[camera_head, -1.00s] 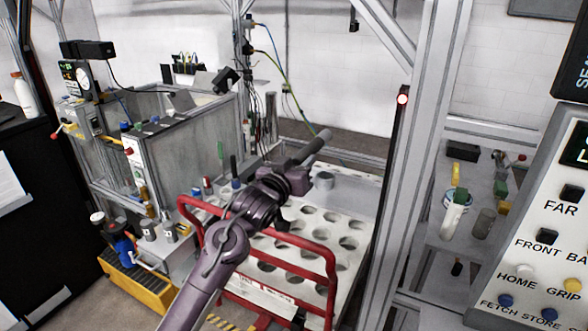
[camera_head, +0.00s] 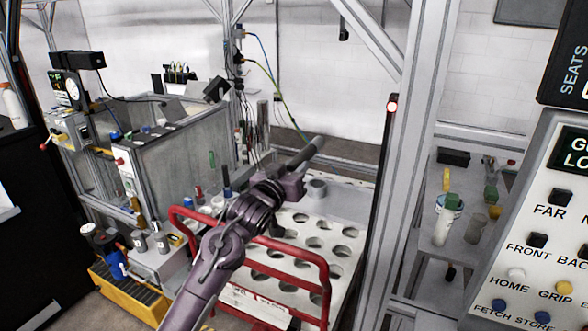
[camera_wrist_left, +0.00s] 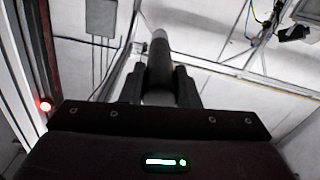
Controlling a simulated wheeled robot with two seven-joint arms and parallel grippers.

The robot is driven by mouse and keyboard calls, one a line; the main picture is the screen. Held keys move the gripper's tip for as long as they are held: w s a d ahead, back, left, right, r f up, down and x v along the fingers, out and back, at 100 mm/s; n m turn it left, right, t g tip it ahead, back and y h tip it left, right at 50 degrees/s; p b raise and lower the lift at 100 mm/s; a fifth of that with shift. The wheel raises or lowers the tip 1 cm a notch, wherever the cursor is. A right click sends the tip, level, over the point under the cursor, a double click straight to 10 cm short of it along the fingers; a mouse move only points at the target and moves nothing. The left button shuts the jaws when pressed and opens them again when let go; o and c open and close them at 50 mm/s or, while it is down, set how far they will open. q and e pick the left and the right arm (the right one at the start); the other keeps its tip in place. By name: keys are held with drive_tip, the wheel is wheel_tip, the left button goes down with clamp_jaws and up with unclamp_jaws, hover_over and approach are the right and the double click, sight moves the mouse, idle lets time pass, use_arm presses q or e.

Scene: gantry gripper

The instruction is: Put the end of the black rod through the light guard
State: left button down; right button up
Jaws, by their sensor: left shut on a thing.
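The black rod (camera_head: 307,152) shows as a dark grey bar in the head view. My left gripper (camera_head: 288,184) is shut on it, and its free end points up and right over the white rack. The left wrist view also shows the rod (camera_wrist_left: 159,75) between the two dark fingers of the left gripper (camera_wrist_left: 160,90). The light guard (camera_head: 385,155) appears as a thin dark upright post with a lit red lamp (camera_head: 391,106), right of the rod's end. A visible gap separates them in the head view. The lamp also shows in the wrist view (camera_wrist_left: 45,106). My right gripper is not visible.
A white rack with round holes (camera_head: 335,222) and a red tube rail (camera_head: 295,252) lie beneath my left arm. A metal frame post (camera_head: 415,160) stands right of the guard. A button panel (camera_head: 550,215) fills the right edge. A glass-sided bench stands left.

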use_arm(q)
drive_tip(key=p+v, duration=0.4)
drive_tip(key=v, duration=1)
drive_tip(key=shift+r, duration=0.15)
